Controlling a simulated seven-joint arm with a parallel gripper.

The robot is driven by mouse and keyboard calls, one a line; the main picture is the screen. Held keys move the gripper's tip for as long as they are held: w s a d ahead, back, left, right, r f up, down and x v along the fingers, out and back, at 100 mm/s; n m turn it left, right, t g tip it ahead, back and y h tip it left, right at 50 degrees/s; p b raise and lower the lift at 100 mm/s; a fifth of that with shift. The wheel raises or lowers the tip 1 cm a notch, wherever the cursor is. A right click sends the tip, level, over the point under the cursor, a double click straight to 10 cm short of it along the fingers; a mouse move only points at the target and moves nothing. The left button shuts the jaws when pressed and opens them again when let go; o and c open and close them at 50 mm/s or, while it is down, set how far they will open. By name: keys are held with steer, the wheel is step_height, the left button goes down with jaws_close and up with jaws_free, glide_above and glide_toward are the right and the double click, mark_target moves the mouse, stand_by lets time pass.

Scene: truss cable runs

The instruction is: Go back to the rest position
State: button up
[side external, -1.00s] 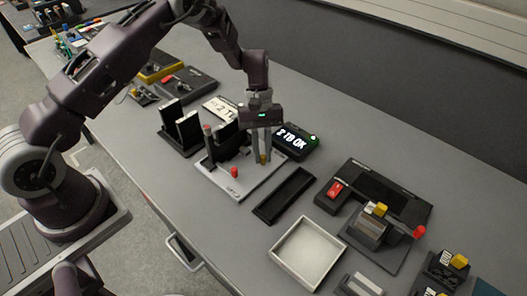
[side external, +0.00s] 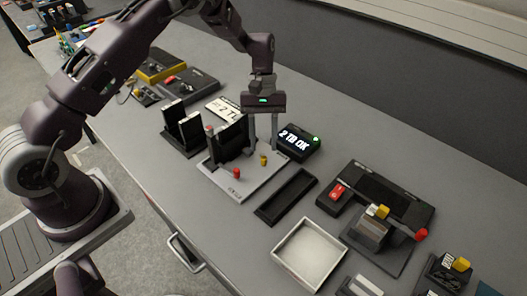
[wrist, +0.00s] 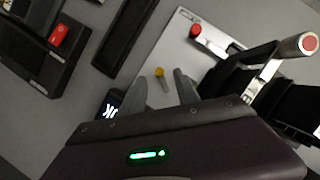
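My gripper (side external: 263,136) is open and empty, with its fingers spread above the right back part of a pale board (side external: 270,172). In the wrist view my gripper (wrist: 184,92) has its fingers apart, with nothing between them. A small yellow-topped peg (side external: 263,160) stands on the board just below the fingers; the wrist view shows the yellow peg (wrist: 159,73) beyond the fingertips, apart from them. A red-topped peg (side external: 236,172) and a black upright block (side external: 233,138) also stand on the board.
A black tray (side external: 286,196), a white tray (side external: 310,252) and a dark console with a red switch (side external: 337,191) lie further right. A black slotted rack (side external: 183,130) stands left.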

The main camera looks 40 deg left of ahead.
steer(key=s+r+m+t, duration=0.15)
steer(key=s+r, duration=0.25)
steer(key=r, duration=0.4)
steer(key=s+r+m+t+y, duration=0.15)
steer(key=s+r, duration=0.25)
steer(key=r, duration=0.5)
steer(key=s+r+m+t, duration=0.15)
steer(key=s+r, duration=0.25)
steer(key=r, duration=0.4)
steer(key=s+a+r+m+t+y, duration=0.1)
steer(key=s+m+t, duration=0.3)
steer(key=s, duration=1.2)
steer(key=shift+a+r+y, duration=0.25)
steer(key=shift+r+y, duration=0.1)
steer(key=shift+s+t, duration=0.1)
steer(key=shift+t, duration=0.15)
